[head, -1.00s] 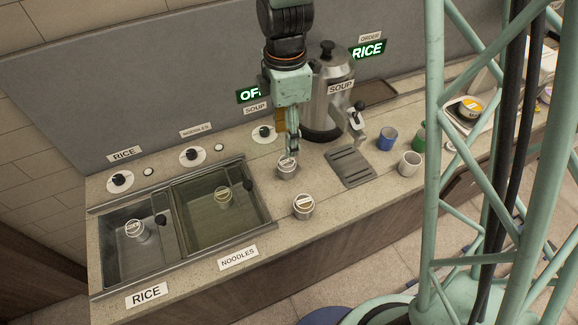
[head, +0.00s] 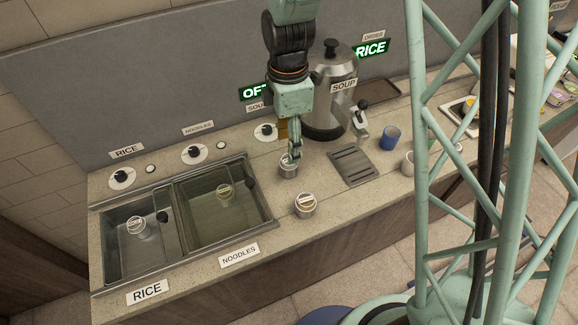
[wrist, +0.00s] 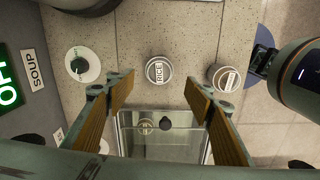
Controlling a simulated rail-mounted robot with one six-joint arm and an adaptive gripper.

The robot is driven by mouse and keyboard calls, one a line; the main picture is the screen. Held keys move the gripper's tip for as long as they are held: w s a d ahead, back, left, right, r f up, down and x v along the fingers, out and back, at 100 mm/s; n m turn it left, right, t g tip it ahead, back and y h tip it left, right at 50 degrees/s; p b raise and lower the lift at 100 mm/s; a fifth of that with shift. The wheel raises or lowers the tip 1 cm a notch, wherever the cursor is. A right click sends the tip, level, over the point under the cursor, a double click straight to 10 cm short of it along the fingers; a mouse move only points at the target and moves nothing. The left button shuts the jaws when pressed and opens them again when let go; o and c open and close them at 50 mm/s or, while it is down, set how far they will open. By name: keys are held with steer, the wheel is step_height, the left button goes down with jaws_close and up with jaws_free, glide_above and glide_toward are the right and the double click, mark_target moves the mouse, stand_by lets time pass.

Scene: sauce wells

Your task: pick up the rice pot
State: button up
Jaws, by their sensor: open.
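The rice pot is a small grey pot with a round white label reading RICE, and in the wrist view the rice pot (wrist: 159,70) stands upright on the counter. In the head view the rice pot (head: 288,170) is directly below my gripper (head: 293,154), partly overlapped by the fingertips. In the wrist view my gripper (wrist: 157,88) is open and empty, its two fingers spread wide. The pot lies beyond the fingertips, roughly centred between them, and is not held. I cannot tell the exact height gap.
A second pot (head: 305,206) stands close by, towards the front edge. Left are the rice basin (head: 112,269) and noodles basin (head: 240,237), each with a pot inside. Behind right are the soup urn (head: 333,105) and drip grate (head: 353,166). A blue cup (head: 389,139) stands further right.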

steer(key=shift+f, duration=2.45)
steer(key=shift+f, duration=0.1)
steer(key=shift+w+f+b, duration=0.1)
steer(key=shift+f+b, duration=0.4)
steer(key=shift+f, duration=2)
steer(key=c, duration=1)
